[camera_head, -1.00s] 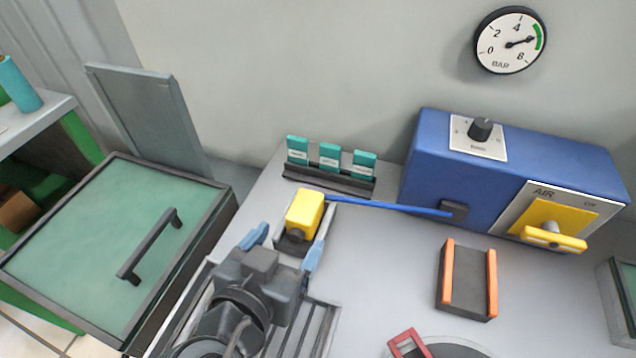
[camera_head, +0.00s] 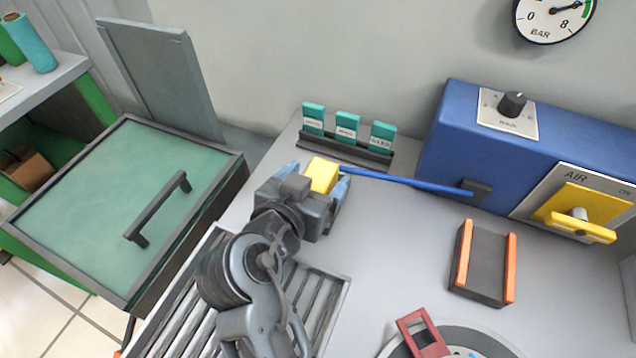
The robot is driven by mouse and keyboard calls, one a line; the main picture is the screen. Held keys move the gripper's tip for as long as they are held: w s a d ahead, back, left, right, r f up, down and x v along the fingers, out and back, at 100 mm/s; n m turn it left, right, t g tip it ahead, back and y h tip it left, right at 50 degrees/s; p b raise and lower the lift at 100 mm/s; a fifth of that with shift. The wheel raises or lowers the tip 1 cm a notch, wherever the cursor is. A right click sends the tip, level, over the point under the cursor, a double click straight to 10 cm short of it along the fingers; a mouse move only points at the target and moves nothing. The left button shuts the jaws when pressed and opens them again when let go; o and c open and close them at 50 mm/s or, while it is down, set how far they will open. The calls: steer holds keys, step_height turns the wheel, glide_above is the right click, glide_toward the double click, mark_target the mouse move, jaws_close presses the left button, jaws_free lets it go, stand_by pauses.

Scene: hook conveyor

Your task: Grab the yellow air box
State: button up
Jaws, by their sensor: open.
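The yellow air box (camera_head: 322,175) is at the back of the grey worktop, with a blue hose (camera_head: 405,181) running from its right side to the blue unit. My gripper (camera_head: 317,181) is open, its two blue fingers on the left and right sides of the box. Whether the fingers touch it I cannot tell. The gripper body hides the lower and front part of the box.
The blue unit (camera_head: 450,130) with a yellow AIR valve (camera_head: 580,225) stands right. A rack of teal cards (camera_head: 345,150) is behind the box. An orange-edged holder (camera_head: 483,262) and a red frame (camera_head: 420,335) lie right. A green-lidded bin (camera_head: 100,200) is left.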

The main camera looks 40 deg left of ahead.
steer(key=c, duration=1.2)
steer(key=shift+r, duration=0.15)
